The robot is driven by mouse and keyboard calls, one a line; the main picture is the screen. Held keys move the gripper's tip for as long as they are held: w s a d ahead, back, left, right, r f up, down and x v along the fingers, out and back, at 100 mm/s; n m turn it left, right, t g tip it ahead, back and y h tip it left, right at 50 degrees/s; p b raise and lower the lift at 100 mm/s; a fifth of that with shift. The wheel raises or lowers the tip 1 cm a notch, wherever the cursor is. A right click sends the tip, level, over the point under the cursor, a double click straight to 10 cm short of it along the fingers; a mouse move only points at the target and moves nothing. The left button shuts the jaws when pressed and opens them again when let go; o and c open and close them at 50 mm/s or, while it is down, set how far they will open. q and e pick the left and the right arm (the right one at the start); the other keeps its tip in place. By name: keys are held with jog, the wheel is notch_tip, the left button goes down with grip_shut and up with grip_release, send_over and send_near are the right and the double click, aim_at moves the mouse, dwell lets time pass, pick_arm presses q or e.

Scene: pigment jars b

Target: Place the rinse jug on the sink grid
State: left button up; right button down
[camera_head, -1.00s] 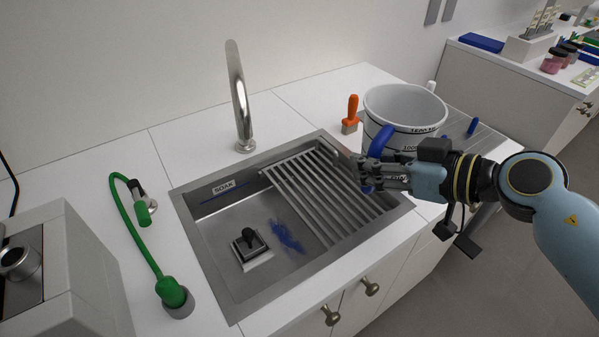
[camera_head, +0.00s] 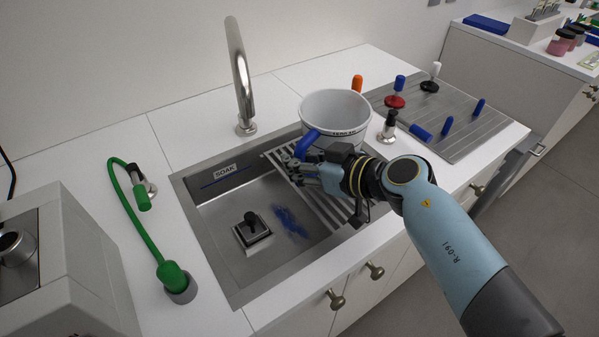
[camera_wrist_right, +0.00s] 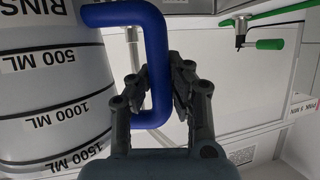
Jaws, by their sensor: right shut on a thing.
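The rinse jug (camera_head: 334,113) is a white vessel with a blue handle (camera_head: 305,143) and black volume marks. It is over the right part of the sink, above the slatted sink grid (camera_head: 284,160), and hides part of the grid. I cannot tell whether its base touches the slats. My right gripper (camera_head: 303,166) is shut on the jug's handle. In the right wrist view the jug (camera_wrist_right: 50,90) fills the left side, and the gripper (camera_wrist_right: 167,68) has its fingers around the blue handle (camera_wrist_right: 158,50). My left gripper is not in view.
The steel sink (camera_head: 222,195) holds a black-knobbed block (camera_head: 252,230) and a blue stain. A tall faucet (camera_head: 241,80) stands behind it. A green hose (camera_head: 138,225) is at left. A grey drainboard (camera_head: 450,110) with several blue-handled tools lies at right.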

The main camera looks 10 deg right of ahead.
notch_tip(320, 180, down, 2)
jog(key=shift+f+b, duration=0.15)
jog(key=shift+b, duration=0.15)
jog(key=shift+f, duration=0.2)
jog(key=c, duration=1.3)
grip_release()
